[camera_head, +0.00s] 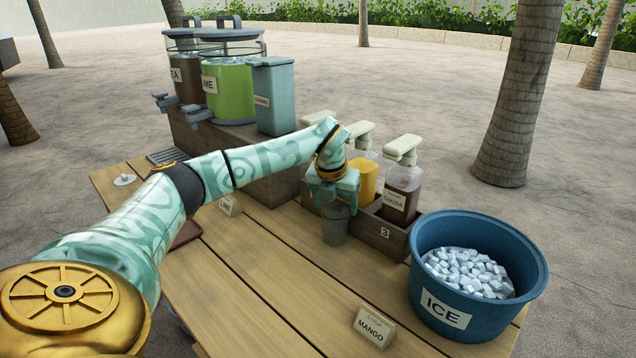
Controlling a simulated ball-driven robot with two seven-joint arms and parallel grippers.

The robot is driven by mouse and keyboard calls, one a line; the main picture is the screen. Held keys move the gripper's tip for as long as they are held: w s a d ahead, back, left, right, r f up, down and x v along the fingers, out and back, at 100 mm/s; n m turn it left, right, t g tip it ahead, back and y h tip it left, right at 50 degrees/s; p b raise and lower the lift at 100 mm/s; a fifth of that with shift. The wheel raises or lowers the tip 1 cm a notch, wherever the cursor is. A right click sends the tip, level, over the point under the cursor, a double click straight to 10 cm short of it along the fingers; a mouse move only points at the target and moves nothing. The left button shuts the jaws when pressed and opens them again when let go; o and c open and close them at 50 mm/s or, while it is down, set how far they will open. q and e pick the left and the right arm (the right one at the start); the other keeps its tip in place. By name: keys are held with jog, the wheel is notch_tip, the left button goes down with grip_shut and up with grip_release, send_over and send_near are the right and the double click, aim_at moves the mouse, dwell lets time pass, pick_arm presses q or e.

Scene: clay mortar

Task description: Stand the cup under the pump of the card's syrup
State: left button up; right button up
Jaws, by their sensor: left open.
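The cup (335,226), grey and see-through, stands upright on the table in front of the syrup rack (384,236), near the yellow syrup bottle (364,178). My left gripper (333,200) is open at the cup's top; its fingers hide the rim, and I cannot tell if they touch it. The card (373,326) reads "SYRUP MANGO". The yellow bottle's label is hidden. A dark brown bottle to its right (401,190) is labelled cocoa. A third pump head (318,117) shows behind my wrist, its bottle hidden. My right gripper is not in view.
A blue ice tub (428,331) stands at the table's right end. Drink dispensers (231,92) and a teal bin (273,95) stand on a raised block at the back left.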

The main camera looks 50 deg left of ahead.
pick_arm(q)
jog(key=s+d+p, duration=0.2)
jog(key=s+d, duration=0.3)
jog(key=s, duration=0.4)
jog(key=shift+s+f+p, duration=0.25)
jog(key=shift+s+p, duration=0.1)
jog(key=shift+s, duration=0.05)
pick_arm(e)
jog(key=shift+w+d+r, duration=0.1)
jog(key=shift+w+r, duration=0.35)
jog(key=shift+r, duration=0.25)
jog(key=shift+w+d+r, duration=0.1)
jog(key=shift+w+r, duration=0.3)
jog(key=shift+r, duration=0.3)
pick_arm(q)
jog(key=shift+d, duration=0.1)
